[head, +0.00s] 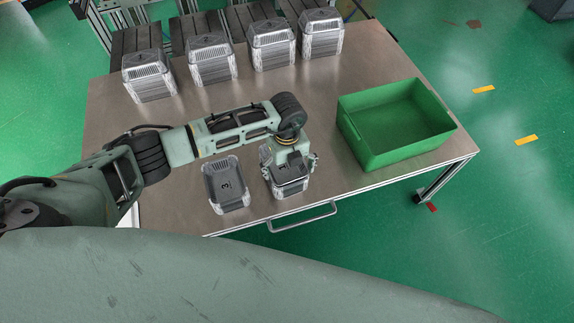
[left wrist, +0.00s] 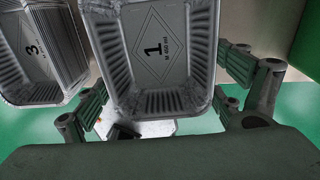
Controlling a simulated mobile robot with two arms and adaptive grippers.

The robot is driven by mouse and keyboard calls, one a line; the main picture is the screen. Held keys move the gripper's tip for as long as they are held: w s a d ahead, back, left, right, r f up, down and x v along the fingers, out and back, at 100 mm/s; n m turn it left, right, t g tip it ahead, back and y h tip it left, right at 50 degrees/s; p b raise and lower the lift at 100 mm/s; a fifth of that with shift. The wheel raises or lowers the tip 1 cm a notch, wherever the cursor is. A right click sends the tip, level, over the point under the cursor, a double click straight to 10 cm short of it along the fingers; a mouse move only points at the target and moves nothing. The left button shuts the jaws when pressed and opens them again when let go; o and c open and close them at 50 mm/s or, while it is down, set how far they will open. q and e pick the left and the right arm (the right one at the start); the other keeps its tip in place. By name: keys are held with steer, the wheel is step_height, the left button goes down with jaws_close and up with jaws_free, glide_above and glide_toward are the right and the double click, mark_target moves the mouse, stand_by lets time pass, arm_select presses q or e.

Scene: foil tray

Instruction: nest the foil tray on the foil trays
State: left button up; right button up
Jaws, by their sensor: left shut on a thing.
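My left gripper (head: 290,172) is over the front middle of the table. It is shut on a silver foil tray (head: 291,187). In the left wrist view the held tray (left wrist: 165,100) is marked 1 and sits between the two fingers (left wrist: 168,88). In the head view the gripper hides much of this tray, and I cannot tell whether it touches anything below. Just left of it stands a stack of foil trays (head: 226,186) marked 3, open side up. The stack also shows at the left of the wrist view (left wrist: 40,60). My right gripper is not in view.
An open, empty green bin (head: 395,122) stands at the right of the metal table (head: 140,125). Several further stacks of foil trays (head: 210,60) line the back edge. A handle (head: 302,220) juts from the front edge. The middle of the table is mostly clear.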

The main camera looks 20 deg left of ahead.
mark_target(287, 173)
arm_select(q)
steer(key=shift+f, duration=0.4)
steer(key=shift+r, duration=0.35)
steer(key=o, duration=0.5)
steer(key=shift+o, duration=0.2)
step_height(287, 173, up, 12)
stand_by(0.6)
